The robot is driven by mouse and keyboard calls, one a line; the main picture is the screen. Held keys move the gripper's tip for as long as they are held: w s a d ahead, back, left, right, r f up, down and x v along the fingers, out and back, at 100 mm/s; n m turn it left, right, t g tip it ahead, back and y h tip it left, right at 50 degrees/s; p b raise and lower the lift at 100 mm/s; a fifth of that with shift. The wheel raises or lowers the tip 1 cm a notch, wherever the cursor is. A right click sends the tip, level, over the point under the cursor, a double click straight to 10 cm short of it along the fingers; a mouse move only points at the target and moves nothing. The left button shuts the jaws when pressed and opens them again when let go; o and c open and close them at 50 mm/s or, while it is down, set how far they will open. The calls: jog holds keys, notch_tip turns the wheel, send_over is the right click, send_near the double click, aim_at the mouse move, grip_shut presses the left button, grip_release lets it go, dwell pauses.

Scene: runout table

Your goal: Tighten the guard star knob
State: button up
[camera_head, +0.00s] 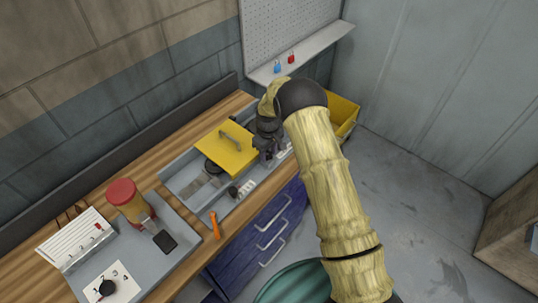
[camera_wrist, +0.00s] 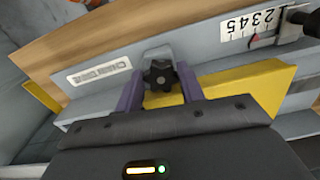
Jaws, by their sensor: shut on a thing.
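The black star knob (camera_wrist: 160,76) sits on a grey bracket at the table's edge in the wrist view. The purple fingers of my gripper (camera_wrist: 158,84) stand on either side of it and are shut on it. In the head view my gripper (camera_head: 266,151) is at the right edge of the yellow guard (camera_head: 232,158), and it hides the star knob there. The yellow guard has a grey handle on top and lies over the grey channel; part of it also shows behind the fingers in the wrist view (camera_wrist: 262,86).
A black knob (camera_head: 233,191) with a number scale (camera_head: 247,187) is on the near rail. An orange tool (camera_head: 214,225) lies at the bench edge. A red-topped unit (camera_head: 122,193) stands left. A yellow bin (camera_head: 343,112) is behind my arm; open floor lies right.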

jog(key=m+b, duration=0.2)
jog(key=m, duration=0.1)
jog(key=shift+s+f, duration=0.1)
jog(key=shift+f, duration=0.1)
jog(key=shift+a+r+m+b, duration=0.1)
jog(key=shift+r+m+b, duration=0.05)
jog(key=shift+m+b, duration=0.9)
jog(key=shift+m, duration=0.25)
jog(key=o, duration=1)
jog(key=shift+c, duration=0.2)
jog(key=shift+a+r, duration=0.1)
jog(key=shift+r, duration=0.1)
